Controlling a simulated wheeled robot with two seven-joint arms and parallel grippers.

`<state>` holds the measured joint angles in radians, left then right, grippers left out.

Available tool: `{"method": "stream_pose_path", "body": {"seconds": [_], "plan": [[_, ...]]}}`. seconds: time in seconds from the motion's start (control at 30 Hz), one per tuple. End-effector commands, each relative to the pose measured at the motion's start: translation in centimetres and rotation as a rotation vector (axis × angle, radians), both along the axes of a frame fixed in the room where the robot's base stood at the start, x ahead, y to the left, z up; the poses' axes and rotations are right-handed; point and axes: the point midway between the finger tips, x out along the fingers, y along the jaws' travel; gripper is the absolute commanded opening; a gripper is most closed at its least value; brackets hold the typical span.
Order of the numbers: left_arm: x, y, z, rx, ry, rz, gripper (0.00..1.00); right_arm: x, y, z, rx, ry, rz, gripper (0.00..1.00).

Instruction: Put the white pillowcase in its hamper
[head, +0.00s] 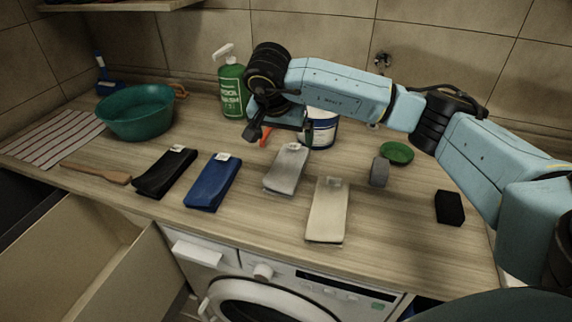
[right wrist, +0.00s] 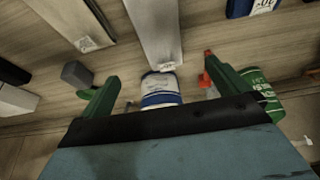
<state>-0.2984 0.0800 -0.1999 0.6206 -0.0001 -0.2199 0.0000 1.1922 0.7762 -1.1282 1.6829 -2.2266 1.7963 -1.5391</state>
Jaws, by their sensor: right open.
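Two pale folded cloths lie on the wooden counter: a light grey-white one (head: 286,168) and a cream one (head: 327,212), each with a small tag. I cannot tell for certain which is the white pillowcase. In the right wrist view the grey-white cloth (right wrist: 155,30) lies ahead between the fingers, and the cream cloth (right wrist: 68,18) is left of it. My right gripper (head: 278,130) is open and empty, above the counter behind the grey-white cloth. A tan open bin (head: 70,265) is at the lower left; whether it is a hamper is unclear. My left gripper is out of view.
Black (head: 165,172) and blue (head: 212,183) folded cloths lie left. A green bottle (head: 231,90), a white-and-blue tub (head: 322,130) and an orange-red item (head: 265,138) stand near my gripper. A teal basin (head: 135,112), wooden brush (head: 95,173), grey block (head: 379,171) and black block (head: 449,207) are also there.

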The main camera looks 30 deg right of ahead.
Motion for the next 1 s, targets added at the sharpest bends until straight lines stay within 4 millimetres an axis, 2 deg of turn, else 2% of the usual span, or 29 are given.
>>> {"method": "stream_pose_path", "body": {"seconds": [0.1,0.3,0.57,0.8,1.0], "plan": [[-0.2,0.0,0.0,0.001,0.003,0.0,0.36,0.4,-0.7,-2.4,-0.001,0.007,-0.001,1.0],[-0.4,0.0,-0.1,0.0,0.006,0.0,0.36,1.3,-1.6,-5.6,0.003,0.005,-0.001,1.0],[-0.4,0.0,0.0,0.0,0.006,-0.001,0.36,1.8,-2.0,-7.5,0.004,0.004,0.001,1.0],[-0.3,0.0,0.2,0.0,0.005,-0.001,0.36,2.5,-2.5,-11.0,0.005,0.004,-0.001,1.0],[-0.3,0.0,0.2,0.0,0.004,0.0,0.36,2.8,-2.7,-11.8,0.006,0.001,0.001,1.0]]}}
